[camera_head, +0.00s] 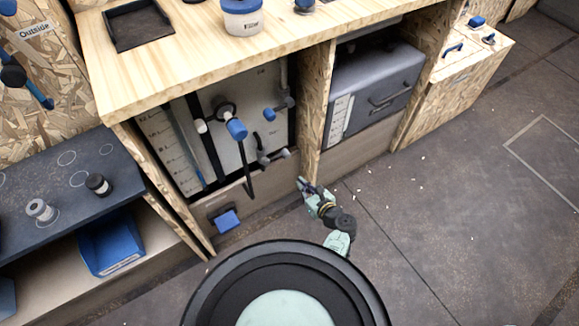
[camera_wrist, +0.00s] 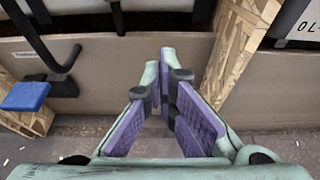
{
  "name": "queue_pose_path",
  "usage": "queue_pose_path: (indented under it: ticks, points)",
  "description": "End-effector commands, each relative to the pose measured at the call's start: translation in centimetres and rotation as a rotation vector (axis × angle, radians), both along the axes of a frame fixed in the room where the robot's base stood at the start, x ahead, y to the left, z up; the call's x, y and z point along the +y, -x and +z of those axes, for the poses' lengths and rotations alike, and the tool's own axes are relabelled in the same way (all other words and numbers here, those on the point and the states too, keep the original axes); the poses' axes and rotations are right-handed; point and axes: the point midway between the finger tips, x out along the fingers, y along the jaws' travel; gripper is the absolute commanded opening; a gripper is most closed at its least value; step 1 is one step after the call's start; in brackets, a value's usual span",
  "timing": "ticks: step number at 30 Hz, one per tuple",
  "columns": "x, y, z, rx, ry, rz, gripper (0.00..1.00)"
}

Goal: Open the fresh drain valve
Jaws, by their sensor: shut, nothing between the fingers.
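A blue valve handle (camera_head: 227,219) sits low on the wooden panel under the left bay. It also shows at the left edge of the wrist view (camera_wrist: 25,96), below a small label that is too small to read fully but seems to start with "Fresh". My gripper (camera_head: 304,185) is to the right of this handle, near the foot of the wooden divider, and does not touch it. In the wrist view my gripper's purple-padded fingers (camera_wrist: 168,82) are drawn together with nothing held between them.
The wooden divider (camera_head: 313,115) stands close in front of my gripper. A black hose (camera_head: 247,170) hangs down between the handle and the gripper. A white tank (camera_head: 215,110) and a grey tank (camera_head: 375,85) fill the bays. Open floor (camera_head: 430,215) lies to the right.

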Motion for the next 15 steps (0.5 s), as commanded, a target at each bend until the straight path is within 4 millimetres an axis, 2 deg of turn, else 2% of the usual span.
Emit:
queue_pose_path:
  ticks: [5,15]
  points:
    - [1.3,-2.2,-1.4,-0.002,0.002,0.004,0.0]
    - [4.7,-8.1,-3.9,-0.003,0.002,0.003,0.0]
